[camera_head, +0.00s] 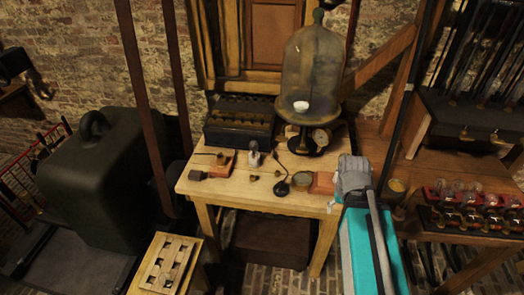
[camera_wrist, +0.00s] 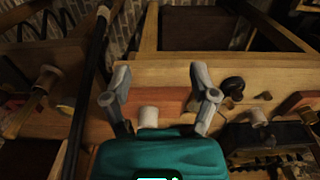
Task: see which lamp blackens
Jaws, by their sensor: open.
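Several clear glass lamps (camera_head: 468,190) stand in a red rack on the right-hand bench. A small clear bulb-like piece (camera_head: 254,155) stands mid-table; I cannot tell whether it is a lamp. A large glass bell jar (camera_head: 312,62) stands at the table's back right, with a white piece (camera_head: 301,106) inside. No blackening of a lamp can be made out. My gripper (camera_head: 354,178) is over the table's right front corner, beside a red-brown block (camera_head: 322,184). In the wrist view my open gripper (camera_wrist: 161,84) has its fingers apart, with a pale cylinder (camera_wrist: 148,117) showing between them, not visibly gripped.
The wooden table (camera_head: 230,192) also bears a dark ridged box (camera_head: 240,122), a second red-brown block (camera_head: 222,165), a black round-ended piece (camera_head: 282,188) and a small jar (camera_head: 302,182). A wooden frame (camera_head: 143,283) stands at front left.

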